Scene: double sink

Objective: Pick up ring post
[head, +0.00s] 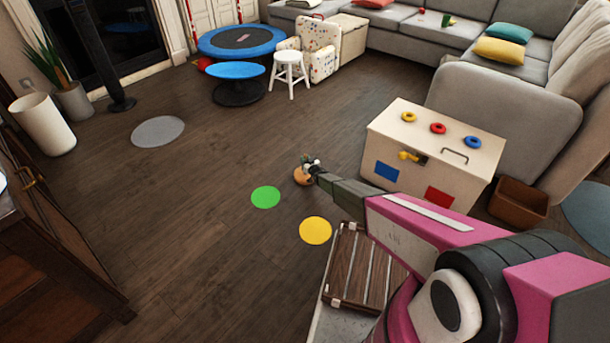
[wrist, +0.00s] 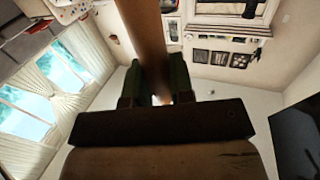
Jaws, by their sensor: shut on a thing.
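The ring post (wrist: 144,35) is a brown wooden rod in the wrist view, running from the top edge down between the dark green fingers of my gripper (wrist: 157,84). The fingers press on it from both sides, so my gripper is shut on it. In the head view my arm reaches to the upper left, and my gripper (head: 311,165) is small at its far end. A rounded orange-brown part (head: 302,176) shows there, seemingly the ring post's base, above the dark wood floor. Most of the post is hidden or too small to make out in that view.
A white chest (head: 440,140) with yellow, red and blue rings (head: 438,128) on top stands right of my gripper. Green (head: 265,197) and yellow (head: 315,230) discs lie on the floor. A slatted wooden piece (head: 365,270) is below my arm.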

